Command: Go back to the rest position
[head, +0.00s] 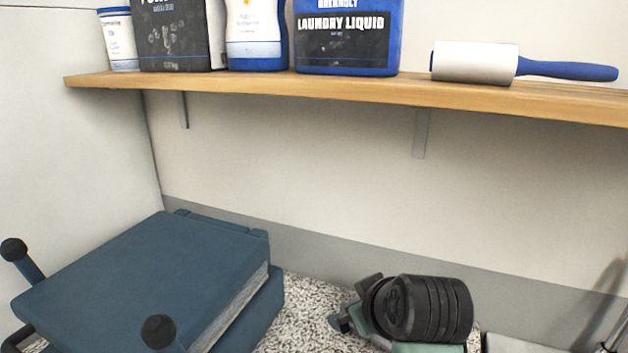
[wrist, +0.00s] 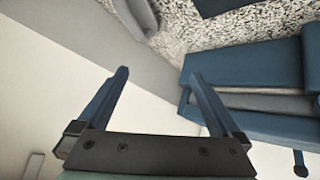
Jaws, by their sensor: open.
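My gripper (wrist: 160,78) shows in the wrist view with its two blue fingers spread wide apart. Nothing is between the fingers; behind them are pale wall and a grey band. In the head view, a dark ribbed cylinder with greenish parts (head: 420,308) at the lower right appears to be part of my arm, above the speckled surface. The fingertips cannot be made out clearly there. My gripper is apart from the blue box-like thing, which is to its right in the wrist view.
A large blue box-like thing (head: 140,270) with black-knobbed posts fills the lower left, on a speckled top (head: 305,305). A wooden shelf (head: 300,85) above holds a laundry liquid bottle (head: 345,40), other containers and a lint roller (head: 475,62). Wall space below the shelf is free.

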